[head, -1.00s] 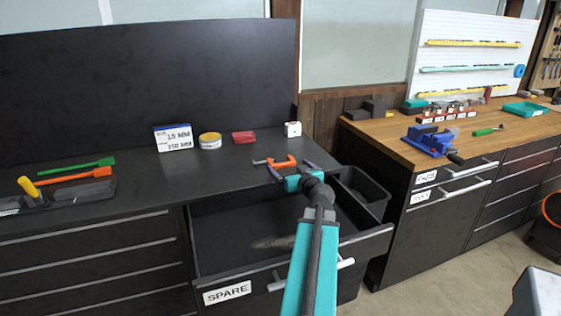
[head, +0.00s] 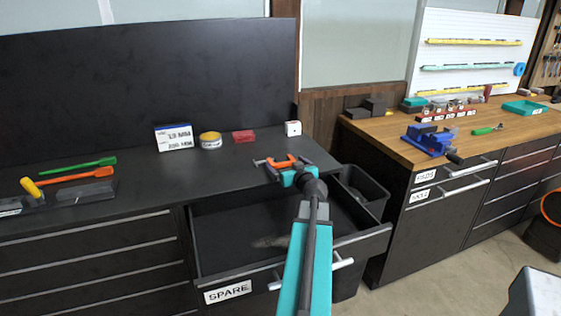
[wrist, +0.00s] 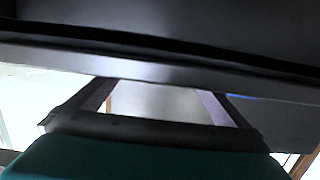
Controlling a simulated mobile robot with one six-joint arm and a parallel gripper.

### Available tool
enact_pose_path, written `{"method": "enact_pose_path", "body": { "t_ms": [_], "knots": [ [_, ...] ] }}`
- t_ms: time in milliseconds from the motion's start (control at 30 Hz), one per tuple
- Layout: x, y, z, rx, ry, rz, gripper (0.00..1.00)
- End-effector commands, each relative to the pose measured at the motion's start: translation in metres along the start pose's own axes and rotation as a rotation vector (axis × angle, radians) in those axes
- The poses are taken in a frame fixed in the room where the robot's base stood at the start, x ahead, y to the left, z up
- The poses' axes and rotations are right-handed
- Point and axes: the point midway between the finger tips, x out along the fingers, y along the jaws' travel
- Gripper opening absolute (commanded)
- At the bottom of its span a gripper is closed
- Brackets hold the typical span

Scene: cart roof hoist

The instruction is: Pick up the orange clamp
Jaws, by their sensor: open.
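The orange clamp (head: 283,163) lies on the dark bench top near its right end, in the head view. My gripper (head: 286,167) is open and empty. In the head view its teal body is just in front of the clamp, with the two dark fingers spread to either side of it and hiding part of it. I cannot tell how high the fingers are above the bench. In the wrist view my open gripper (wrist: 155,95) has a pale surface between its fingers and a dark edge beyond; the clamp does not show there.
An open drawer marked SPARE (head: 228,291) juts out under my arm, with a greyish item (head: 268,241) inside. A black bin (head: 374,190) stands right of it. A white block (head: 293,128), red box (head: 243,136) and yellow-banded tin (head: 210,139) stand behind the clamp.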

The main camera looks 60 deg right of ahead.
Motion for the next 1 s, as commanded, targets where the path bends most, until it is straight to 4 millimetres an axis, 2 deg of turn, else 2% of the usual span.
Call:
{"method": "enact_pose_path", "body": {
  "t_ms": [100, 300, 933, 1000],
  "knots": [
    [0.013, 0.001, -0.002, 0.0, 0.0, 0.0, 1.0],
    [0.024, 0.001, -0.001, 0.0, 0.0, 0.0, 1.0],
    [0.025, 0.001, 0.0, 0.0, 0.0, 0.001, 1.0],
    [0.025, 0.001, 0.0, 0.0, 0.0, 0.001, 0.88]
  ]
}}
